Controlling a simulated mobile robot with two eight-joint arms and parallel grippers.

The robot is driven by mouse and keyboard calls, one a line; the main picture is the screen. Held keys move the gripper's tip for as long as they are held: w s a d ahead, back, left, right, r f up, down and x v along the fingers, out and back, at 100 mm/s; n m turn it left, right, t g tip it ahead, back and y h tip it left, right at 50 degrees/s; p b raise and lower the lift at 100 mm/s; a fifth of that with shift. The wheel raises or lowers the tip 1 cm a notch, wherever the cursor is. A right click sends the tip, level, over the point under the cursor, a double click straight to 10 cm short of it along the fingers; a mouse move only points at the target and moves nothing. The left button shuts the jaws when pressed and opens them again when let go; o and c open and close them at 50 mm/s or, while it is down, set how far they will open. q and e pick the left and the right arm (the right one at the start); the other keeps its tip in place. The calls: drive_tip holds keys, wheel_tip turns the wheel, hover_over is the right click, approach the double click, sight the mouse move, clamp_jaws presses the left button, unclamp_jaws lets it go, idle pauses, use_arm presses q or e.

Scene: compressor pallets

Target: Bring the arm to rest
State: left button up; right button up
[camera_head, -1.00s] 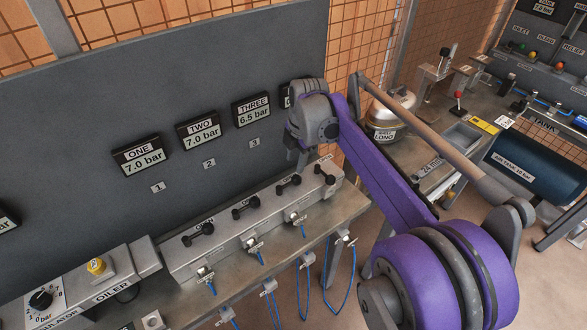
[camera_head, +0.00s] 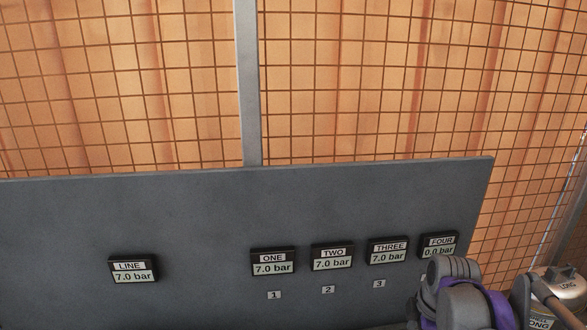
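My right arm, purple and grey, shows at the lower right of the head view, in front of the panel's right end. Its gripper is hidden or below the frame. My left arm and gripper are out of view. The dark grey panel (camera_head: 200,220) carries several gauges. The LINE gauge (camera_head: 134,270), gauge ONE (camera_head: 273,263), gauge TWO (camera_head: 332,258) and gauge THREE (camera_head: 388,252) each read 7.0 bar. Gauge FOUR (camera_head: 438,246) reads 0.0 bar, just above my arm.
A wire mesh fence (camera_head: 380,90) with a grey post (camera_head: 248,90) stands behind the panel, with wooden boards behind it. A metal pot labelled LONG (camera_head: 567,283) is at the right edge, beside my arm. The bench with the valves is out of view.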

drive_tip(key=s+a+f+m+t, duration=0.1)
drive_tip(key=s+a+f+m, duration=0.4)
drive_tip(key=s+m, duration=0.2)
drive_tip(key=s+a+f+m+t, duration=0.1)
drive_tip(key=s+a+f+m, duration=0.4)
drive_tip(key=s+m, duration=0.3)
drive_tip(key=s, duration=0.3)
drive_tip(key=shift+s+a+t+p, duration=0.3)
drive_tip(key=shift+s+p, duration=0.05)
